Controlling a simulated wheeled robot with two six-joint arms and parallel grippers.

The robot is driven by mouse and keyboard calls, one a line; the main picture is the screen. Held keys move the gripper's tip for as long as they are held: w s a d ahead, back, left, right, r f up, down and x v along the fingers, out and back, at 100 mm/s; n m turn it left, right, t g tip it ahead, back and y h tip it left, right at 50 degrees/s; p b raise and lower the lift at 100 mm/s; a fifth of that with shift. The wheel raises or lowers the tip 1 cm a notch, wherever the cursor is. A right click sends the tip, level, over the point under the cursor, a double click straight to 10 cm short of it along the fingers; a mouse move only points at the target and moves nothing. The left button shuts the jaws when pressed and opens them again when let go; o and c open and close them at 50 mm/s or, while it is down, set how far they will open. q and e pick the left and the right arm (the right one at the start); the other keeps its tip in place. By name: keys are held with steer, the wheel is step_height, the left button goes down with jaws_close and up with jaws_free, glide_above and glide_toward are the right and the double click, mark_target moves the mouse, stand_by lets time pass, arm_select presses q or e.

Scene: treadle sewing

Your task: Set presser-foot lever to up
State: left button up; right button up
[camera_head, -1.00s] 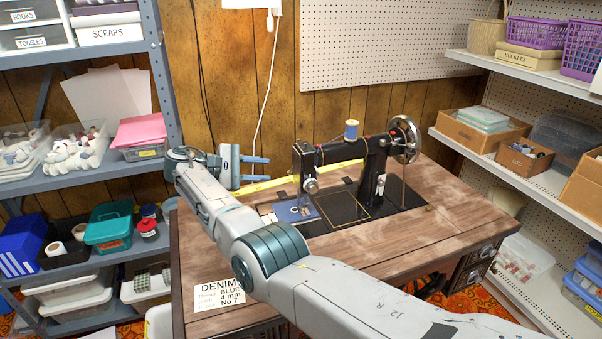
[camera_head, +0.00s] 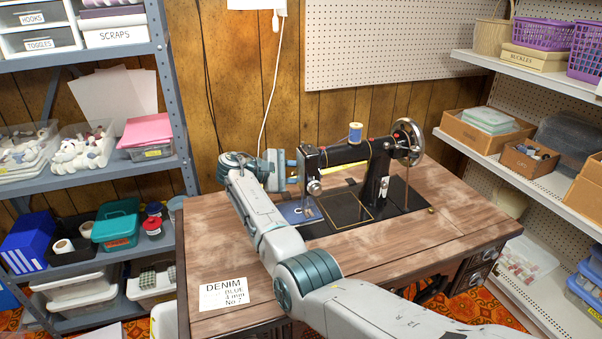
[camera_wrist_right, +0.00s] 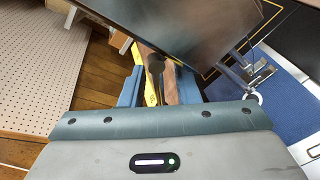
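The black sewing machine (camera_head: 345,155) stands on the wooden table, with a blue spool on top and a handwheel at its right end. My right gripper (camera_head: 292,171) is at the left end of the machine head, its fingers pointing right and partly behind the head. In the right wrist view the two blue-grey fingers (camera_wrist_right: 158,88) are apart. A dark rounded tab, apparently the presser-foot lever (camera_wrist_right: 155,68), shows in the gap between them; contact cannot be told. The metal presser-foot parts (camera_wrist_right: 247,75) are to the right, above blue cloth (camera_wrist_right: 275,118). The lever is hidden in the head view. My left gripper is out of view.
The wooden table (camera_head: 240,240) is mostly clear in front, with a denim note card (camera_head: 223,293) at its front left. Shelves stand at both sides, and a pegboard (camera_head: 390,45) hangs behind.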

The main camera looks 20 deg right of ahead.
steer(key=shift+c, duration=0.4)
jaws_close()
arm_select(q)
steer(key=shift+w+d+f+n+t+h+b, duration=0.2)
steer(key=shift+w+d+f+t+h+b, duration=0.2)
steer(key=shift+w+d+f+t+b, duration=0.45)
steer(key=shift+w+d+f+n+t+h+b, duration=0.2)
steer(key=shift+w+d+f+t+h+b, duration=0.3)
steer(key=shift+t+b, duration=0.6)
arm_select(e)
steer(key=shift+w+r+m+t+h, duration=0.15)
steer(key=shift+r+m+t, duration=0.4)
steer(key=shift+m, duration=0.9)
steer(key=shift+w+r+m+t+h, duration=0.1)
steer(key=shift+w+r+m+t, duration=0.3)
steer(key=shift+m, duration=1)
steer(key=shift+w+r+m+t+h, duration=0.1)
steer(key=shift+r+m+t, duration=0.6)
steer(key=shift+m, duration=0.75)
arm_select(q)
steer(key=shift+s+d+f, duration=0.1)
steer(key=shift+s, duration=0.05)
arm_select(e)
steer(key=shift+f, duration=0.1)
